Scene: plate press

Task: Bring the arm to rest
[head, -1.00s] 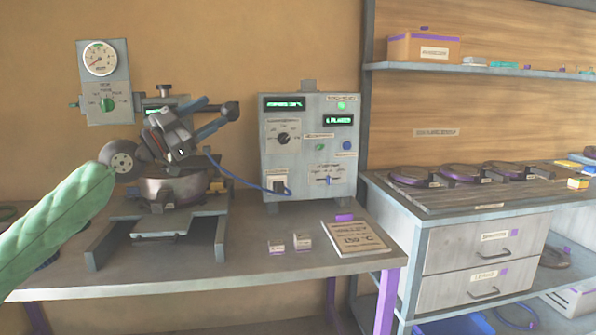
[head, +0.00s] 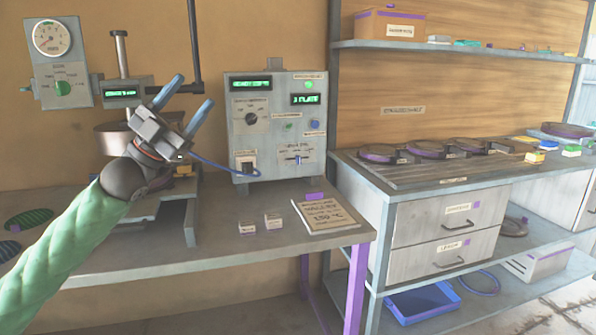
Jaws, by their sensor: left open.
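My left arm, in a green sleeve, comes in from the lower left of the head view. My left gripper (head: 192,105) has two blue-tipped fingers spread apart, pointing up and right, with nothing between them. It is in front of the plate press (head: 122,140), on the picture's left, and hides part of it. Whether it touches the press I cannot tell. A grey control box (head: 276,128) with green displays stands to the right of the gripper, apart from it. My right gripper is out of view.
On the right, a drawer cabinet (head: 440,220) carries several dark round plates (head: 420,148). A gauge panel (head: 60,60) hangs at upper left. A shelf (head: 460,48) crosses the upper right.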

